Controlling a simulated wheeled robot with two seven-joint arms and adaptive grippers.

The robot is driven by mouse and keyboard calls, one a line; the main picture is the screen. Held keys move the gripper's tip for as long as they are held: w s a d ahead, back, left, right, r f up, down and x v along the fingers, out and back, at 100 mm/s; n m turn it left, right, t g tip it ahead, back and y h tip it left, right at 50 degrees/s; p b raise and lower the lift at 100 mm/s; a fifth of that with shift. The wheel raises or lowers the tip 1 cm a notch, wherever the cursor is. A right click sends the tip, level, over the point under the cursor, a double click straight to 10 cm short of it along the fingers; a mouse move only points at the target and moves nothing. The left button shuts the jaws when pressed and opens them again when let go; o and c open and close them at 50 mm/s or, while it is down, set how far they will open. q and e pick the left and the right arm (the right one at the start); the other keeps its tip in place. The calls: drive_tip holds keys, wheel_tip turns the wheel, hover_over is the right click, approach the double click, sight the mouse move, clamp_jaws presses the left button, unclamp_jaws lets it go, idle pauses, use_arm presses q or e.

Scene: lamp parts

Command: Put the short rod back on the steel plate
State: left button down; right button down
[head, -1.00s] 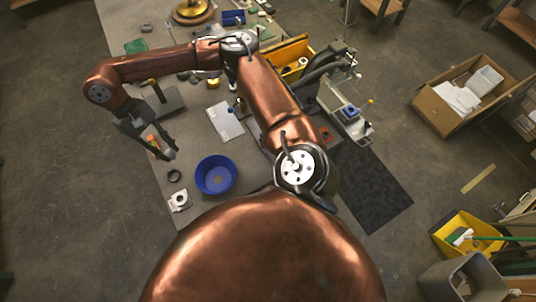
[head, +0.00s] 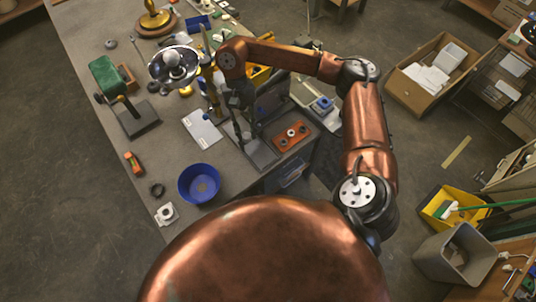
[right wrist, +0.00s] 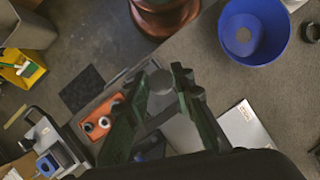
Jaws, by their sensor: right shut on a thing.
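My right gripper (head: 239,122) points down over the right part of the workbench. I cannot tell whether the rod touches the plate. My left gripper is not in view.
An orange block with rings (head: 292,136) lies right of the plate, a white card (head: 202,129) left. A blue bowl (head: 199,184) stands in front. A lamp head with a bulb (head: 173,66) and a green-topped thing (head: 107,76) stand to the left.

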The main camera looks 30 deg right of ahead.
drive_tip(key=s+d+f+m+t+p, duration=0.1)
drive_tip(key=s+d+m+t, duration=0.2)
drive_tip(key=s+m, duration=0.35)
drive_tip(key=s+d+f+m+t+y, duration=0.1)
drive_tip(key=s+d+m+t, duration=0.15)
drive_tip(key=m, duration=0.75)
drive_tip(key=s+d+f+m+t+p, duration=0.1)
drive_tip(key=s+d+f+m+t, duration=0.25)
drive_tip(key=m, duration=0.55)
drive_tip(key=shift+g, duration=0.4)
drive_tip(key=w+a+f, duration=0.1)
drive_tip(key=w+f, duration=0.1)
drive_tip(key=w, duration=0.1)
drive_tip(key=w+a+f, duration=0.1)
drive_tip(key=w+f, duration=0.2)
drive_tip(key=w, duration=0.1)
drive_tip(key=w+a+f, duration=0.1)
drive_tip(key=w+f, duration=0.1)
drive_tip(key=w, duration=0.2)
drive_tip(key=shift+w+f, duration=0.1)
drive_tip(key=shift+f, duration=0.3)
wheel_tip(320, 180, down, 3)
drive_tip(key=shift+w+a+f+p, duration=0.1)
drive_tip(key=shift+w+p, duration=0.05)
drive_tip(key=shift+p, duration=0.4)
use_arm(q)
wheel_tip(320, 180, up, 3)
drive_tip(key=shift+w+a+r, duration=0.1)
use_arm(e)
drive_tip(key=shift+f, duration=0.1)
